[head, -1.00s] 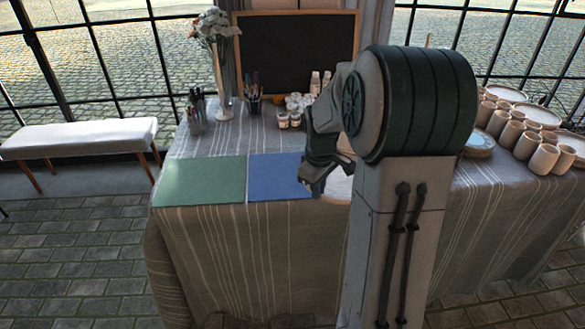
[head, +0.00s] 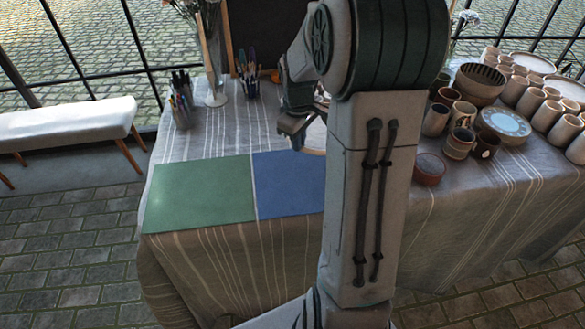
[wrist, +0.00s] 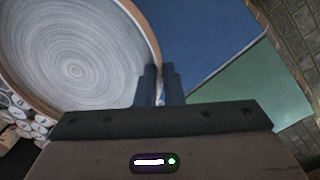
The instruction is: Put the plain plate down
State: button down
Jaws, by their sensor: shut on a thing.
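My gripper (wrist: 160,92) is shut on the rim of a pale grey plate (wrist: 75,65) with faint rings and a brown edge. In the wrist view the plate fills the upper left. In the head view my gripper (head: 297,140) shows by the far edge of the blue mat (head: 285,190), and a sliver of the plate (head: 315,137) shows beside it; my arm hides the rest. The green mat (head: 200,192) lies left of the blue one. Both mats look bare where visible.
Cups of pens (head: 180,110) and brushes (head: 248,85) stand behind the mats. A brown bowl (head: 480,83), a blue-rimmed plate (head: 504,124) and several cups (head: 460,142) crowd the right. A white bench (head: 70,120) stands left of the table.

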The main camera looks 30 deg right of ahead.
send_over(272, 202)
notch_tip(272, 202, down, 7)
jog(key=shift+r+b, duration=0.2)
jog(key=shift+b, duration=0.25)
jog(key=shift+s+a+f, duration=0.1)
jog(key=shift+f, duration=0.3)
jog(key=shift+f+b, duration=0.3)
jog(key=shift+f, duration=1.4)
jog(key=shift+f, duration=0.1)
jog(key=c, duration=1.8)
grip_release()
jog(key=shift+c, duration=0.2)
jog(key=shift+o, duration=1.4)
